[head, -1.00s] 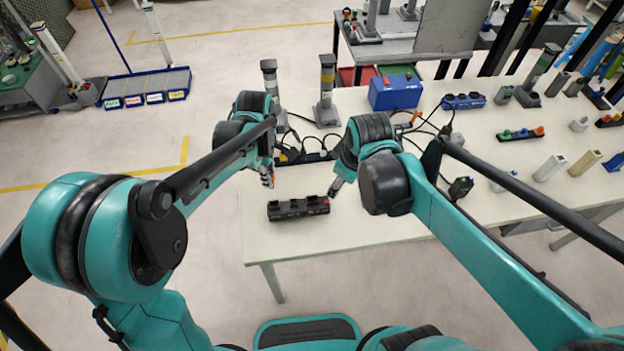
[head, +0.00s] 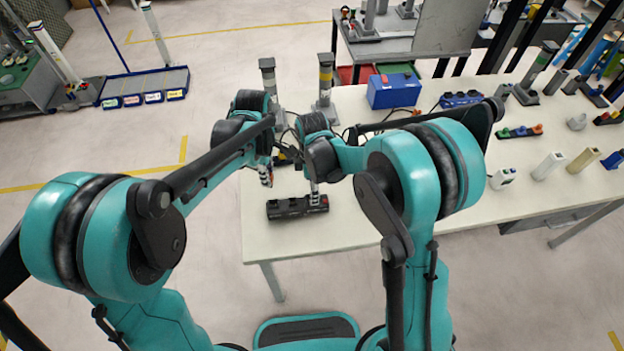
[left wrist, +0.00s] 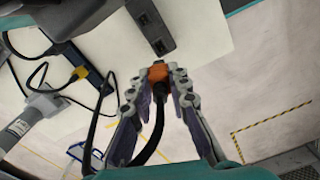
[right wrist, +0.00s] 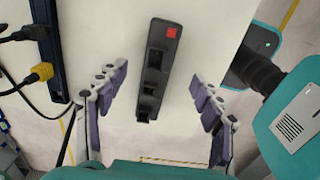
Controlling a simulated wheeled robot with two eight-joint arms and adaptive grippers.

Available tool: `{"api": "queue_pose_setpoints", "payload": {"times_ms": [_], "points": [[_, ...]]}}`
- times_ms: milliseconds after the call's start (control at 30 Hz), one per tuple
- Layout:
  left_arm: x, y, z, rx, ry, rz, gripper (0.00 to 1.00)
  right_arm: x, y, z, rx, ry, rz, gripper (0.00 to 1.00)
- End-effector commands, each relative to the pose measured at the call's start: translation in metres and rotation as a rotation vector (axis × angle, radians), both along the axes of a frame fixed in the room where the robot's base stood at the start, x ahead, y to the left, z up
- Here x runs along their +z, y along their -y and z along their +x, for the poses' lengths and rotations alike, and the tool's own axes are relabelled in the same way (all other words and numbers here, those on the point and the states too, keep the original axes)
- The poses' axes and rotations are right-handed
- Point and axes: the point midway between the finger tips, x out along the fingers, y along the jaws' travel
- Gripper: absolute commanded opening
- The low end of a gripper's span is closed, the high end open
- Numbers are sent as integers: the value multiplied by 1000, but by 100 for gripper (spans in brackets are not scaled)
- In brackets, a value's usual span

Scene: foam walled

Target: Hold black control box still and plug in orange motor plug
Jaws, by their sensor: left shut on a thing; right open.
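The black control box (head: 285,209) lies on the white table near its front left corner. It has a row of sockets and a red square near one end, clear in the right wrist view (right wrist: 156,66). My left gripper (head: 267,181) is shut on the orange motor plug (left wrist: 158,73), whose black cable trails back between the fingers. The plug points toward the near end of the box, seemingly just short of it. My right gripper (right wrist: 159,78) is open, with one finger on each side of the box and space between. In the head view it is over the box's right part.
A dark power strip (right wrist: 48,50) with black plugs, a yellow plug (right wrist: 41,72) and loose cables lies behind the box. A blue box (head: 394,90) and grey posts stand farther back.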

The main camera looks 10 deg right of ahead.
Motion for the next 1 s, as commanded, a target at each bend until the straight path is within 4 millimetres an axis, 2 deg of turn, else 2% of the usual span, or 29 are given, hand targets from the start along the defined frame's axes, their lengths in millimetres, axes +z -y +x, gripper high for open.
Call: {"api": "queue_pose_setpoints", "payload": {"times_ms": [200,400,600,833,867,1000], "points": [[0,0,0,0,0,0,0,-44,0,1,-1,1,0,67],[0,0,0,0,0,0,0,-71,0,0,-2,1,0,67],[0,0,0,0,0,0,0,-81,0,0,-2,1,0,67],[0,0,0,0,0,0,0,-82,0,0,-2,1,0,67],[0,0,0,0,0,0,0,-82,0,0,-2,1,0,62],[0,0,0,0,0,0,0,-82,0,0,-2,1,0,25]]}}
